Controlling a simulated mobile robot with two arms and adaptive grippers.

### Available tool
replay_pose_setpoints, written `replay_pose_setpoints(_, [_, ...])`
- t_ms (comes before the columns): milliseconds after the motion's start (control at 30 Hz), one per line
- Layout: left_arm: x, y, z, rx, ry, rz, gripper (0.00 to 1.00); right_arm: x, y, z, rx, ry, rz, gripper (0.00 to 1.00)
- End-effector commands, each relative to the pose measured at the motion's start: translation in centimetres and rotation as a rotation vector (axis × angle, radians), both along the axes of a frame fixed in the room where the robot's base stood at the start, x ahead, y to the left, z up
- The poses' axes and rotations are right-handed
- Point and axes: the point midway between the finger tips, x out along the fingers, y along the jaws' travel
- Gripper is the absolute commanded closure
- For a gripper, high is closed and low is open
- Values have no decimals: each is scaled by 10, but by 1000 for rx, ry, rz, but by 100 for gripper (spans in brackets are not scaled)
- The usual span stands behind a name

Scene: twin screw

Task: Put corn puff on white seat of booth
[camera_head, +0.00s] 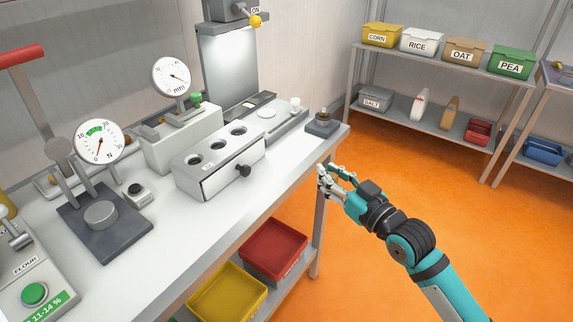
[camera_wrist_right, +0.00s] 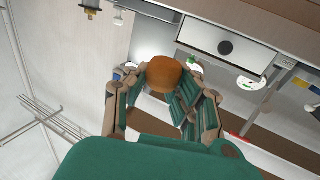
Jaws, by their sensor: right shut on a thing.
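The corn puff (camera_wrist_right: 163,74) is an orange-brown, rounded piece in the right wrist view. My right gripper (camera_wrist_right: 160,92) is shut on it, with fingers on both sides. In the head view my right gripper (camera_head: 327,178) is in front of the bench's right end, beyond its edge; the puff cannot be made out there. A booth with a bright panel (camera_head: 228,70) stands at the back of the bench. A white round disc (camera_head: 267,112), which looks like the white seat, lies on a grey base in front of it. The disc looks empty. My left gripper is not in view.
A block with three holes and a black knob (camera_head: 243,170) stands at the front edge, left of my gripper. A dark stand (camera_head: 322,124) is at the right corner. Gauges and a white knob (camera_head: 295,102) rise nearby. Red (camera_head: 275,248) and yellow bins are below.

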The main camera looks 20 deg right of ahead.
Motion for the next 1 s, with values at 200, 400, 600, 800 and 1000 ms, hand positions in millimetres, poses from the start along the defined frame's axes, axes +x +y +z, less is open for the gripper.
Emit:
replay_pose_setpoints(200, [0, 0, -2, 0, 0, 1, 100, 7, -10, 6, -2, 4, 13, 89])
replay_pose_setpoints(400, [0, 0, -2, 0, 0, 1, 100, 7, -9, 6, -1, 4, 13, 89])
replay_pose_setpoints(600, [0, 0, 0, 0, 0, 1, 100, 23, -3, 6, 4, 3, 11, 89])
replay_pose_setpoints(800, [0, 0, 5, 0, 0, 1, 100, 72, 17, 2, 4, 2, 11, 89])
replay_pose_setpoints(1000, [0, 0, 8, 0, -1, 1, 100, 117, 36, -3, 2, 3, 12, 89])
